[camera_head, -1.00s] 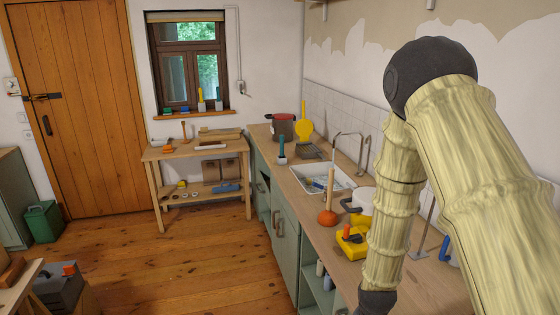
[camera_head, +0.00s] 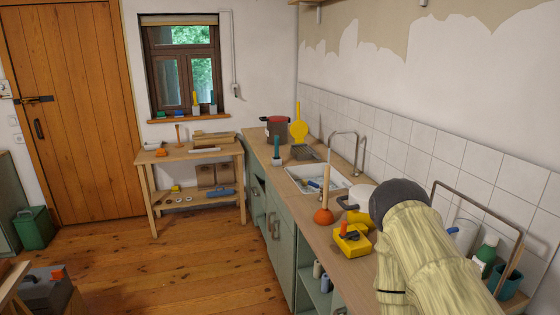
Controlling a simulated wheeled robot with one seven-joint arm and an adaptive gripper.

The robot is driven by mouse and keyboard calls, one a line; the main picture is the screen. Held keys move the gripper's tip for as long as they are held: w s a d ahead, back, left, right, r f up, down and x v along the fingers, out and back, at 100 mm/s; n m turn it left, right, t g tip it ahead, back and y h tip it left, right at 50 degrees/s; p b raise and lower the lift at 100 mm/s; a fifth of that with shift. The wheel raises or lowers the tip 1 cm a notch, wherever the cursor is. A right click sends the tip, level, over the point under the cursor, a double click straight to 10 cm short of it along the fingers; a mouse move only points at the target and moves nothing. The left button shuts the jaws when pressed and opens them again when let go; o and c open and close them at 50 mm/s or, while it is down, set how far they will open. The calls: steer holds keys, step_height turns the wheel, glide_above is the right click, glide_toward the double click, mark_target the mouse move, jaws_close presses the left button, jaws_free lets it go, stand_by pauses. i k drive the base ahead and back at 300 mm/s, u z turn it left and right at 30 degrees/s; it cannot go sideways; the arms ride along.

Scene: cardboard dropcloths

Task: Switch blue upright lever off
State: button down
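A blue-teal upright lever (camera_head: 277,148) on a small pale base stands on the wooden counter, left of the sink and in front of the red-topped pot. Its handle points up. On the windowsill, a grey-blue upright piece (camera_head: 213,101) and a yellow one (camera_head: 195,103) also stand on small bases, too small to read clearly. My gripper is out of view. Only a dark joint and pale links of my arm show at the lower right, over the counter.
A workbench (camera_head: 190,153) stands under the window.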

mark_target(310, 183)
steer(key=u, duration=0.45)
steer(key=i, duration=0.5)
steer(key=u, duration=0.45)
steer(key=i, duration=1.1)
steer(key=z, duration=0.55)
